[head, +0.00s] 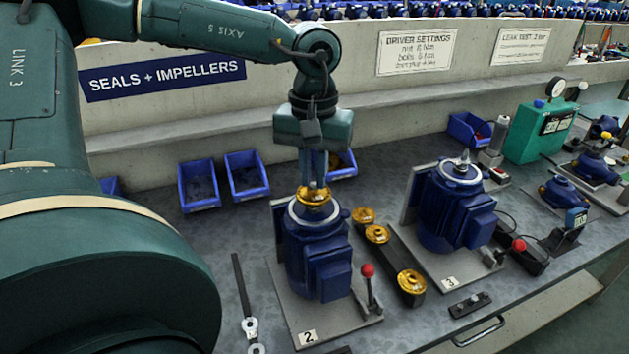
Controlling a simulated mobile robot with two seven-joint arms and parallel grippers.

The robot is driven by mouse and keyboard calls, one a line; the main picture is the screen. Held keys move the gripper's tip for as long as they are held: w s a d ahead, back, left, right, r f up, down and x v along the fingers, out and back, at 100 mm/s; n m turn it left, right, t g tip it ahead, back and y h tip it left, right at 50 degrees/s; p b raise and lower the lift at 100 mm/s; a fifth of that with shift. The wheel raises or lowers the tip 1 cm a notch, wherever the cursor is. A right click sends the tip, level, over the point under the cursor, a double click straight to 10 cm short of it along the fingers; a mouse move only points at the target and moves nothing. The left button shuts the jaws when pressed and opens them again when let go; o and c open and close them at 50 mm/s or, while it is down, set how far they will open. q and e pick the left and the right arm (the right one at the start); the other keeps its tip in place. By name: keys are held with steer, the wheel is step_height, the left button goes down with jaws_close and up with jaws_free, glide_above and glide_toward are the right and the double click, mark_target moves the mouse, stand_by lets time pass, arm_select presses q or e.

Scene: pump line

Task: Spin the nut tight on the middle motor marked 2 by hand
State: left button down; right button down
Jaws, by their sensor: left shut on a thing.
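The blue motor marked 2 (318,255) stands upright on its grey base plate, left of the motor marked 3. A gold impeller (304,199) sits on top of it, around the shaft. My left gripper (314,183) points straight down over the shaft, in line with it. Its fingers are shut on the small nut at the centre of the impeller; the fingers mostly hide the nut. The number plate 2 (308,337) is at the front of the base. My right gripper is out of view.
The motor marked 3 (445,215) has a bare shaft tip. A dark rack (395,256) with three gold impellers stands between the motors. A red-knobbed lever (367,271) is close right of motor 2. Wrenches (249,328) lie left. Blue bins (198,187) line the wall.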

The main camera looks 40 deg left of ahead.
mark_target(314, 184)
arm_select(q)
steer(key=m, duration=0.7)
steer(key=shift+p, duration=0.4)
steer(key=c, duration=1.6)
jaws_free()
steer(key=shift+r+p, duration=1.6)
steer(key=shift+r, duration=0.7)
